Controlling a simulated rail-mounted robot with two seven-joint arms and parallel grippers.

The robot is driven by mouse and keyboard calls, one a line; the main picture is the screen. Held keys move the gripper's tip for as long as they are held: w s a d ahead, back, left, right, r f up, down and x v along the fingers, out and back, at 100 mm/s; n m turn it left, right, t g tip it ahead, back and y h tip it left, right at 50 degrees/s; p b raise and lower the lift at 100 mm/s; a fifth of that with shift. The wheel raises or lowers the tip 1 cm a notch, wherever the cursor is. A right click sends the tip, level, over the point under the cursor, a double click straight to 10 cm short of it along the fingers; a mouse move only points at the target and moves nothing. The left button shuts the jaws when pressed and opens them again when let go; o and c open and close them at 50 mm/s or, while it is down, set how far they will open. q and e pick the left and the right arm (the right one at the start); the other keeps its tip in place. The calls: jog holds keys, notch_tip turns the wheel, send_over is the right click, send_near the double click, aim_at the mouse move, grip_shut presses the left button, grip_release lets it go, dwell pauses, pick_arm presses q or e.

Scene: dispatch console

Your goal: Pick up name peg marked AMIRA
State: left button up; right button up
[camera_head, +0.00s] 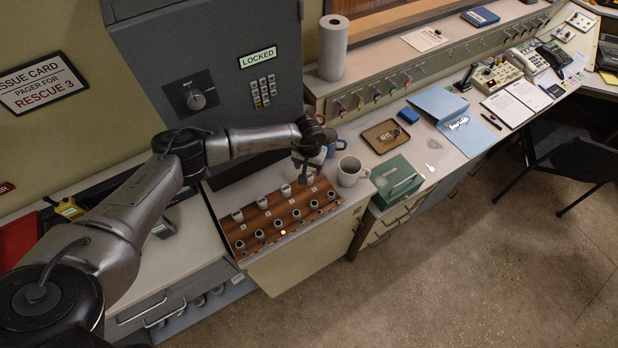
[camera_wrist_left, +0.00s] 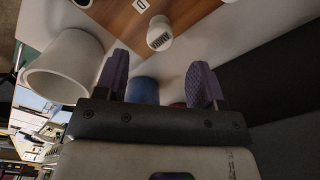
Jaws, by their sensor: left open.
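A wooden peg board (camera_head: 247,229) lies on the counter below the grey locked cabinet. Several white pegs stand in its back row, such as one peg (camera_head: 262,202), with dark-topped cups in front. In the left wrist view a white peg with dark lettering (camera_wrist_left: 160,30) stands at the board's edge; the lettering is too small to read surely, so I cannot tell which is AMIRA. My left gripper (camera_head: 304,178) is above the board's right back end. It is open and empty, its purple fingers (camera_wrist_left: 160,85) apart, with the peg beyond the tips. My right gripper is not in view.
A white mug (camera_head: 350,171) stands close right of the left gripper, also large in the left wrist view (camera_wrist_left: 62,70). A blue mug (camera_head: 336,148) is behind it. A green box (camera_head: 397,180) and brown tray (camera_head: 386,136) are further right. The cabinet (camera_head: 220,60) rises behind.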

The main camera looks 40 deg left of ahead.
aim_at(309, 176)
pick_arm(q)
notch_tip(309, 176, down, 7)
jog(key=b, duration=0.3)
jog(key=shift+r, duration=0.2)
jog(key=shift+r, duration=0.1)
jog(key=shift+c, duration=0.4)
jog(key=c, duration=0.9)
